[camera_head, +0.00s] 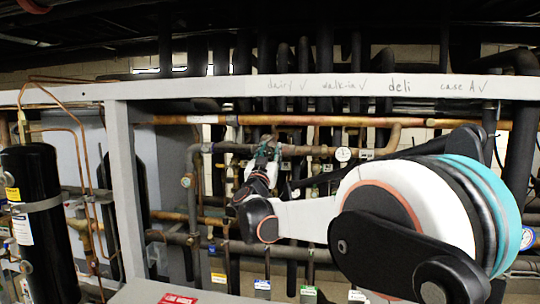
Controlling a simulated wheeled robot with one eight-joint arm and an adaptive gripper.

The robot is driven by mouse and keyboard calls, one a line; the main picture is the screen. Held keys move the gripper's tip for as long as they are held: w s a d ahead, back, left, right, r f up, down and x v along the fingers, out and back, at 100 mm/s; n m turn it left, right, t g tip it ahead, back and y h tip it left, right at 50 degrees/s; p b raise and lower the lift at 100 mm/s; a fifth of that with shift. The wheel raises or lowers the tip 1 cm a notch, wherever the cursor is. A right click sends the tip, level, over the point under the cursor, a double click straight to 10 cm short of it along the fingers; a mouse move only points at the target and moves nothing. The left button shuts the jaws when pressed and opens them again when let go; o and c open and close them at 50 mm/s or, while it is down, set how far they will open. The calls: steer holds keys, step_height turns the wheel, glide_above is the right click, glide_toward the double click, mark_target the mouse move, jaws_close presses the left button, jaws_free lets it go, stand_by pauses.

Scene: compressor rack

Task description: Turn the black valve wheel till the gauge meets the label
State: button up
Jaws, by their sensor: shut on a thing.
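My gripper (268,149) is in the middle of the camera_head view, up against the pipes below the rack beam. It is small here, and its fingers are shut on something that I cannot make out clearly. I cannot pick out the black valve wheel; my gripper and wrist cover the pipe there. A round white gauge (343,154) sits on the pipe run to the right of my gripper. Its needle is too small to read. A small pale label (366,154) is just right of the gauge; its print is not legible.
A light grey beam (300,87) with handwritten words crosses above, joined to a post (127,190) on the left. Copper and dark pipes fill the space behind. A black cylinder (40,220) stands at far left. Coloured tags (308,291) hang low. My arm covers the right side.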

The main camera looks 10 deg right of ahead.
steer(key=shift+m+g+h, duration=0.5)
steer(key=shift+m+h, duration=0.1)
steer(key=shift+m, duration=0.8)
steer(key=shift+m+g+h, duration=0.5)
steer(key=shift+m+h, duration=0.1)
steer(key=shift+m, duration=0.8)
steer(key=o, duration=1.1)
steer(key=shift+s, duration=0.1)
steer(key=v, duration=1.2)
